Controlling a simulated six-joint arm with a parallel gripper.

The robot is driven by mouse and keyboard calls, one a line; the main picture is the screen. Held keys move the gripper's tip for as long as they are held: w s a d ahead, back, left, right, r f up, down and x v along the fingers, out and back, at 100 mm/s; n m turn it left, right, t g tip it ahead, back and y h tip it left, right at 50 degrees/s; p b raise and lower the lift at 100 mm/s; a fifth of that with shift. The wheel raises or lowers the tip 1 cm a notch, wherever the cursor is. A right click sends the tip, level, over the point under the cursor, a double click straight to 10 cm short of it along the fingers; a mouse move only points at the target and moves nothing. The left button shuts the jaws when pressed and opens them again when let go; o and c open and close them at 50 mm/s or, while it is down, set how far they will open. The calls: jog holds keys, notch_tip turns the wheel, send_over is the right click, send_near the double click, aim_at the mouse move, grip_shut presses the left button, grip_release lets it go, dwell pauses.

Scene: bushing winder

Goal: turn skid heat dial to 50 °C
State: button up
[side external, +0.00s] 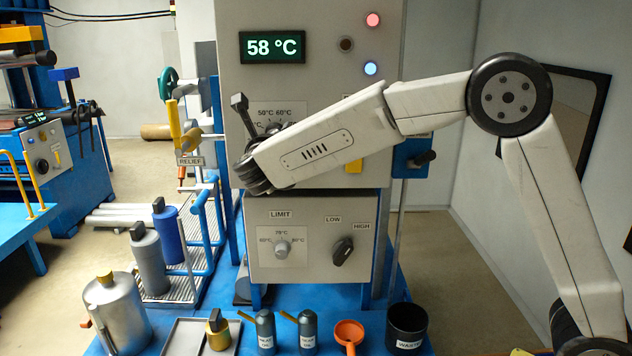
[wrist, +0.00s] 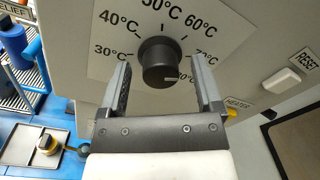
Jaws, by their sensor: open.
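The heat dial is a black round knob (wrist: 158,63) on a white scale plate (wrist: 108,62) marked from 30 °C up past 70 °C. A small light mark shows on the knob's lower right face; I cannot tell which number it points to. My gripper (wrist: 160,68) is open, with one finger left of the knob and one right. Small gaps show, so the fingers appear apart from it. In the side external view the scale plate (side external: 277,109) shows 50 °C and 60 °C, and my arm hides most of the dial. The green display (side external: 272,47) reads 58 °C.
Below is a panel with a LIMIT knob (side external: 283,248) and a black LOW/HIGH switch (side external: 342,251). A yellow RELIEF handle (side external: 174,120) stands left of the dial. Bottles, an orange funnel (side external: 348,334) and a black waste bin (side external: 407,325) stand on the blue deck.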

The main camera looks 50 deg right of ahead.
grip_shut()
dwell(0.3)
jog(key=shift+n, duration=0.3)
jog(key=shift+d+n+t, duration=0.1)
jog(key=shift+n+t, duration=0.3)
jog(key=shift+n, duration=8.4)
